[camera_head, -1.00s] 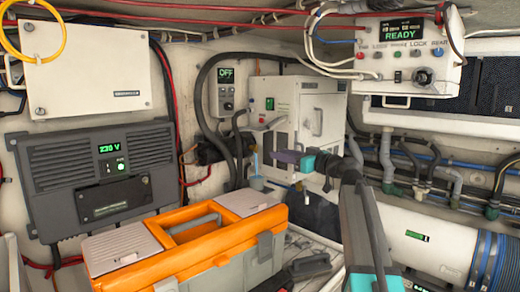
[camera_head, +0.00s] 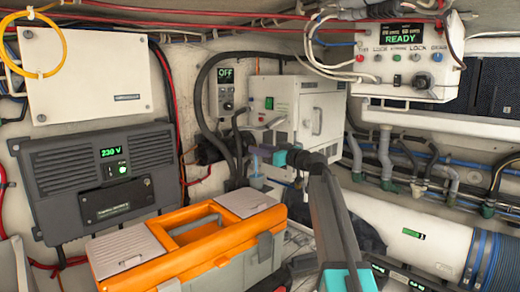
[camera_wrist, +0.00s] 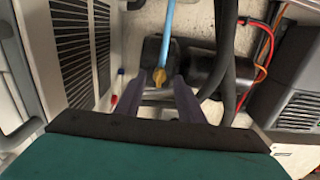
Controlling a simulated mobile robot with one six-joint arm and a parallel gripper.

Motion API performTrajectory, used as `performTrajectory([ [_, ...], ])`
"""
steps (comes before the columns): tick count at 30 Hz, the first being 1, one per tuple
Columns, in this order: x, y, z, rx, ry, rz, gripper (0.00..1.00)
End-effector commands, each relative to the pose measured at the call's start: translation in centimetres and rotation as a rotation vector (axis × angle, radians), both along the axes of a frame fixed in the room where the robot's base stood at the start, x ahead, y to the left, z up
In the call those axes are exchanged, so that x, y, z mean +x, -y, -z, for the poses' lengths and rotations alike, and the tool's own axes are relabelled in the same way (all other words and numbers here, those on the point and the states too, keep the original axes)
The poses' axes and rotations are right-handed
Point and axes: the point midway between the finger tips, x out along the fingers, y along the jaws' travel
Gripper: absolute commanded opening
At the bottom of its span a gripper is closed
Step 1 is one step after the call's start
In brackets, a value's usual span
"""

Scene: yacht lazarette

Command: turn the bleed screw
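A small brass-yellow fitting, which looks like the bleed screw (camera_wrist: 160,76), shows in the wrist view at the lower end of a light blue tube (camera_wrist: 167,28). The tube also shows in the head view (camera_head: 256,163) in front of the white box. My gripper (camera_wrist: 164,82) has its two dark purple fingers apart, with the brass fitting between or just beyond their tips. I cannot tell whether they touch it. In the head view my gripper (camera_head: 272,155) reaches left beside the tube, and the fitting itself is too small to make out.
A white box (camera_head: 325,110) with a louvred side stands behind my gripper. Black hoses (camera_wrist: 227,50) run close by on the right in the wrist view. An orange and grey toolbox (camera_head: 185,265) stands below. A dark inverter (camera_head: 95,180) hangs on the left wall.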

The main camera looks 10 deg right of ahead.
Motion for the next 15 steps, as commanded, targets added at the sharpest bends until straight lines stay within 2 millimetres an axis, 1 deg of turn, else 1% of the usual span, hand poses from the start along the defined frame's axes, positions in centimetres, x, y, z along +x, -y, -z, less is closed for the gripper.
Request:
performTrajectory([
  [6,-0.01,-0.02,0.02,0.0,0.0,0.0,0.35],
  [8,-0.02,-0.02,0.02,0.0,0.0,0.0,0.25],
  [12,-0.02,-0.03,0.01,0.0,0.0,0.0,0.01],
  [14,-0.02,-0.05,0.01,0.0,0.0,-0.001,0.0],
  [15,-0.05,-0.39,0.02,0.001,-0.001,-0.001,0.0],
])
